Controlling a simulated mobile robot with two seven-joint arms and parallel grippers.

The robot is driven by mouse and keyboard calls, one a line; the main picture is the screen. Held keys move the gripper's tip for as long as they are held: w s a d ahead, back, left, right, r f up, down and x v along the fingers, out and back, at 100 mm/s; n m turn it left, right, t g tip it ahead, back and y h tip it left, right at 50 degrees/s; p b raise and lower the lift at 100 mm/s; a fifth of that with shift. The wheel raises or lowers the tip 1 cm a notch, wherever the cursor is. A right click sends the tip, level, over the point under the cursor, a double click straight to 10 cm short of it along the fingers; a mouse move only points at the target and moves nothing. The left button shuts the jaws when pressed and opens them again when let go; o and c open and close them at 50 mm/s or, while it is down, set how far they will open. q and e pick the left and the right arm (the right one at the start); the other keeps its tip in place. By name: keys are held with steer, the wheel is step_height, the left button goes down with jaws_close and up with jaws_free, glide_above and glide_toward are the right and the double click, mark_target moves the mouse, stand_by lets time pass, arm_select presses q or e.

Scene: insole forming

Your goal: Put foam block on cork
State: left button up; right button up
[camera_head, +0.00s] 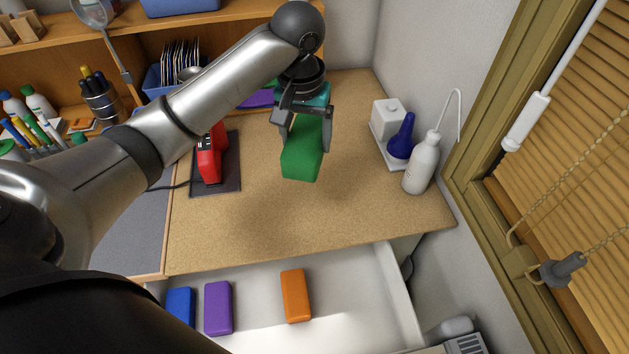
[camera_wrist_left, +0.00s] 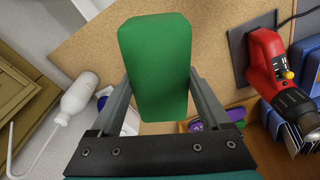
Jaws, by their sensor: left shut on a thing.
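A green foam block (camera_head: 302,152) is held between the fingers of my left gripper (camera_head: 305,122), above the cork surface (camera_head: 235,225). The green block also fills the upper middle of the left wrist view (camera_wrist_left: 155,65), with a finger of the left gripper (camera_wrist_left: 160,95) on each side. The cork also shows around the block in the left wrist view (camera_wrist_left: 225,25). A shadow lies on the cork in front of the block, and the block looks raised off it. My right gripper is not in view.
A red tool (camera_head: 209,155) on a dark mat stands left on the cork. A white bottle (camera_head: 421,165) and a blue bulb (camera_head: 401,140) stand at the right edge. An open drawer (camera_head: 350,290) in front holds orange (camera_head: 295,295), purple (camera_head: 218,307) and blue (camera_head: 180,305) blocks. The front cork is clear.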

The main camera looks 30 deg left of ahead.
arm_select(q)
steer(key=shift+a, duration=0.15)
steer(key=shift+f+b, duration=1.15)
steer(key=shift+f, duration=8.8)
steer(key=shift+f, duration=0.1)
steer(key=o, duration=1.2)
step_height(320, 180, up, 12)
steer(key=s+p, duration=0.1)
steer(key=p, duration=0.1)
steer(key=shift+s, duration=0.15)
